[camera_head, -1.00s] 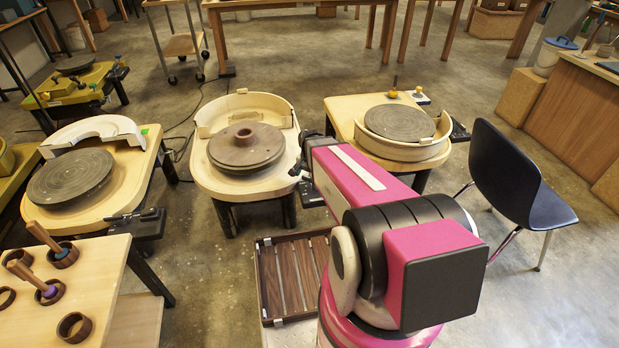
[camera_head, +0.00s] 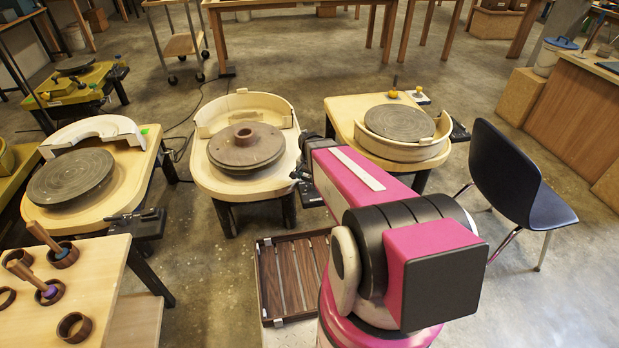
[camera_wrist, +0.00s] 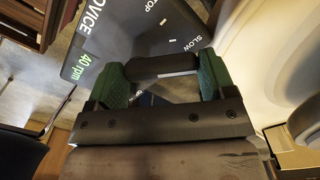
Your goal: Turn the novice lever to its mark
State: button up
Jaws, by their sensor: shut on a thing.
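In the wrist view, my gripper (camera_wrist: 163,75) has green fingers, one on each end of a dark, rounded lever handle (camera_wrist: 162,68), and is shut on it. Short white marks show on the panel beyond the handle. The lever's pivot is hidden by the gripper. In the head view, my arm reaches to the right side of the middle potter's wheel (camera_head: 215,183); the fingers and handle cannot be made out there.
A left wheel (camera_head: 45,212) and a right wheel (camera_head: 345,108) stand on either side. A dark chair (camera_head: 520,180) is at the right. A slatted wooden tray (camera_head: 263,285) lies low in front. A table with wooden cups (camera_head: 112,265) is at the lower left.

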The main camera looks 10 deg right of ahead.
jog(key=n, duration=0.3)
jog(key=shift+s+a, duration=0.15)
jog(key=shift+s, duration=0.15)
jog(key=shift+s+n, duration=0.2)
jog(key=shift+n, duration=0.85)
jog(key=shift+s+n, duration=0.15)
jog(key=shift+n, duration=0.9)
jog(key=o, duration=0.9)
jog(key=shift+r, duration=0.1)
notch_tip(320, 180, up, 11)
jog(key=shift+f, duration=0.2)
jog(key=shift+s, duration=0.15)
